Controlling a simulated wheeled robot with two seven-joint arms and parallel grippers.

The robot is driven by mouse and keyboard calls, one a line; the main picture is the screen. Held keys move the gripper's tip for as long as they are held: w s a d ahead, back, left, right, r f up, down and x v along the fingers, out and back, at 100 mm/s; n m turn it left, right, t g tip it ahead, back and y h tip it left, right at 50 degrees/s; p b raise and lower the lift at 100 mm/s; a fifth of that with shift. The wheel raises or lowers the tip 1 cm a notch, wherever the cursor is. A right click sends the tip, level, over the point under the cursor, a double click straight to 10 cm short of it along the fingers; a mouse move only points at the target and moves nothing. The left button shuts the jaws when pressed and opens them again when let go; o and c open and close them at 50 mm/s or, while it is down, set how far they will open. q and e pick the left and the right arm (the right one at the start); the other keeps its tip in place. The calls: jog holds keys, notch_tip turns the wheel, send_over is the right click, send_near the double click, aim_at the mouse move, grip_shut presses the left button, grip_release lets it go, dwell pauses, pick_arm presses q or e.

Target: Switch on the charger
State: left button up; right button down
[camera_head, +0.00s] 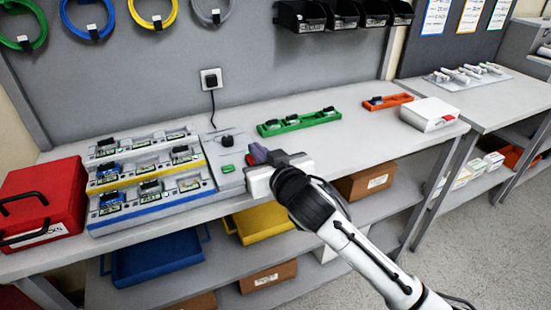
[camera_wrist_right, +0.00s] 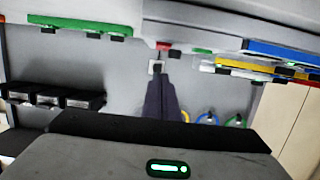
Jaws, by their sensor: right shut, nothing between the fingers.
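The charger (camera_head: 231,180) is a flat grey unit on the bench, right of the stepped racks. It has a black knob (camera_head: 227,141) and a green part (camera_head: 228,168) on top. A black cable runs from behind it up to a wall socket (camera_head: 211,79). My right gripper (camera_head: 257,153) is shut and empty, its dark fingertips over the charger's right side, covering part of it. In the right wrist view, upside down, the shut fingers (camera_wrist_right: 160,95) point toward a small red part (camera_wrist_right: 162,46); contact cannot be told. My left gripper is out of view.
White, yellow and blue racks (camera_head: 150,205) with several devices stand left of the charger, beside a red case (camera_head: 45,210). A green tray (camera_head: 300,122), an orange tray (camera_head: 388,102) and a white box (camera_head: 429,114) lie right. The bench between them is clear.

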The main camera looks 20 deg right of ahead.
pick_arm(q)
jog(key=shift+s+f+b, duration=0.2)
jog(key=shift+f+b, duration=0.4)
jog(key=shift+b, duration=0.6)
pick_arm(e)
jog(key=v, duration=1)
jog(key=shift+f, duration=0.3)
jog(key=s+a+f+n+g+y, duration=0.1)
jog(key=s+f+g, duration=0.15)
jog(key=f, duration=0.75)
jog(key=s+f+g, duration=0.1)
jog(key=s+f, duration=0.3)
jog(key=f, duration=0.5)
jog(key=s+f+g, duration=0.3)
jog(key=s+f, duration=1.3)
jog(key=shift+s+a+f+n+y, duration=0.2)
jog(key=shift+s+f+n+y, duration=0.1)
jog(key=shift+f, duration=0.1)
